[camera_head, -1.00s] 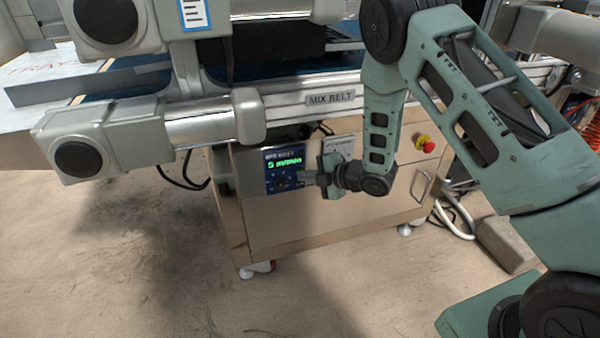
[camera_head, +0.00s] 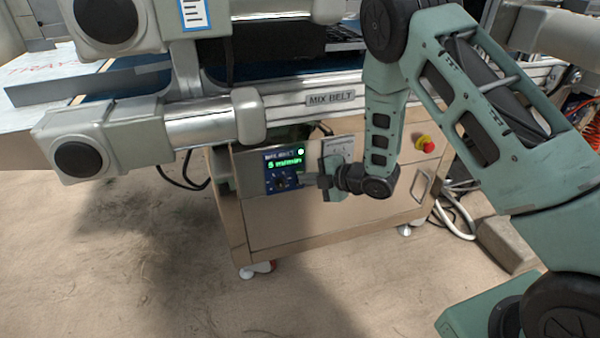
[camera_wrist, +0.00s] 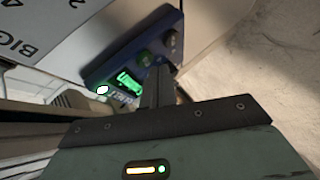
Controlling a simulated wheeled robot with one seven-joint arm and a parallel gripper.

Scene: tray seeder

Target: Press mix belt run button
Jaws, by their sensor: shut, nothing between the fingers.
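The mix belt control panel (camera_head: 271,161) is a small blue box on the cabinet front, under the MIX BELT label (camera_head: 331,98). Its green display (camera_head: 286,164) reads 5 m/min, and a white lamp (camera_head: 301,152) is lit at its top right. A dark round control (camera_head: 281,184) sits below the display. My gripper (camera_head: 321,182) is shut and empty, just right of the panel. In the wrist view my fingers (camera_wrist: 160,76) overlap the panel's lower edge, near a dark greenish button (camera_wrist: 144,58). I cannot tell which button is run, or whether the fingers touch the panel.
A red emergency stop button (camera_head: 425,143) is on the cabinet (camera_head: 330,220), right of my forearm. The conveyor's roller and motor housing (camera_head: 105,140) overhang the panel at upper left. Cables lie beside the cabinet. The floor in front is clear.

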